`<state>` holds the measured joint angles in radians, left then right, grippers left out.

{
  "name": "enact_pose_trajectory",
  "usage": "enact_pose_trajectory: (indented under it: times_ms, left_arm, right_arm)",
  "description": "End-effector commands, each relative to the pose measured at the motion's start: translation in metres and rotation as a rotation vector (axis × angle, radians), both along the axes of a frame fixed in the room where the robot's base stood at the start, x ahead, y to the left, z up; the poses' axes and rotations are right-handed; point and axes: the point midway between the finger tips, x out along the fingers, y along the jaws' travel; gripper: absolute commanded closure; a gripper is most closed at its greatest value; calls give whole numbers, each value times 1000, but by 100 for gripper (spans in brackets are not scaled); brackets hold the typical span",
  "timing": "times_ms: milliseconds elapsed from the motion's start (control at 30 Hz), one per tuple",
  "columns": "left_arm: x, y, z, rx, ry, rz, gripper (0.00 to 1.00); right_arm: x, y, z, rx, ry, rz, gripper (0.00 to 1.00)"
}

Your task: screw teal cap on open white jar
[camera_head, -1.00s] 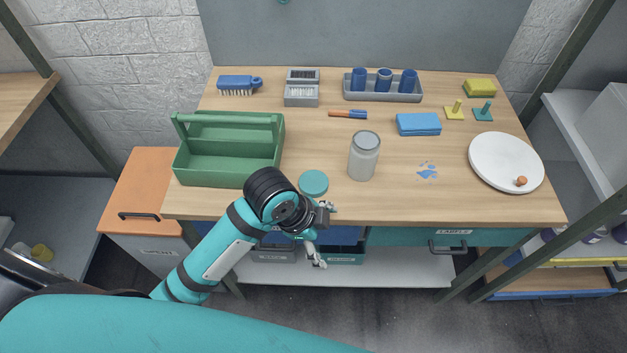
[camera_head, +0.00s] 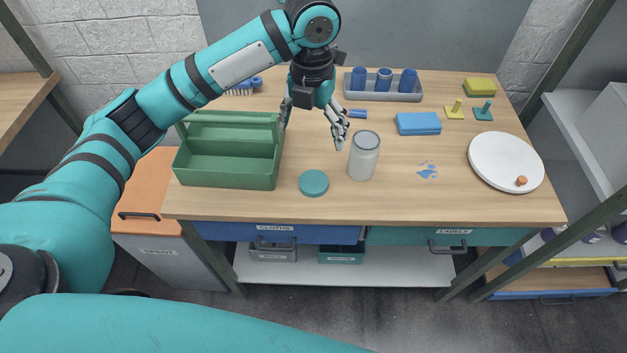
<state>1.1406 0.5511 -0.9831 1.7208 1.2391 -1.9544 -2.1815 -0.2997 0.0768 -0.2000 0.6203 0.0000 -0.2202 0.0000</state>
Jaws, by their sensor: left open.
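The teal cap (camera_head: 313,183) lies flat on the wooden table near its front edge, between the green carrier and the jar. The open white jar (camera_head: 363,156) stands upright to the right of the cap, with no lid on it. My left gripper (camera_head: 312,134) points down above the table, behind the cap and to the left of the jar, with its fingers spread and nothing between them. My right gripper is not in view; a teal part of my own body crosses the bottom of the picture.
A green carrier (camera_head: 225,177) stands to the left of the cap. A blue block (camera_head: 418,124), a blue puddle (camera_head: 427,171) and a white plate (camera_head: 505,161) lie to the right. A grey tray (camera_head: 413,97) with blue cups is at the back. The table front near the cap is clear.

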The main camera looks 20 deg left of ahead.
Motion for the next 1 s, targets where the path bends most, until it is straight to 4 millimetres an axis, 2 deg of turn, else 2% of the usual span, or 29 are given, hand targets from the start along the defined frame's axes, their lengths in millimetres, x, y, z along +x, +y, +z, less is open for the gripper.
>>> enact_pose_trajectory:
  times_ms: [133,233,600,700,833,1000]
  left_arm:
    - [0,0,-3,-1,0,1,7]
    - [-1,0,-16,-1,3,2,7]
    - [-1,0,-93,-1,3,3,7]
    - [0,-1,-109,-2,1,3,7]
    - [1,-1,-120,-2,-2,2,7]
    - [1,-1,-123,-2,-3,2,7]
  right_arm:
    - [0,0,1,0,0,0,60]
    - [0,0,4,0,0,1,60]
    - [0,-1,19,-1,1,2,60]
    - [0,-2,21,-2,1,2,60]
    - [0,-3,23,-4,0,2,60]
    - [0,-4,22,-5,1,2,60]
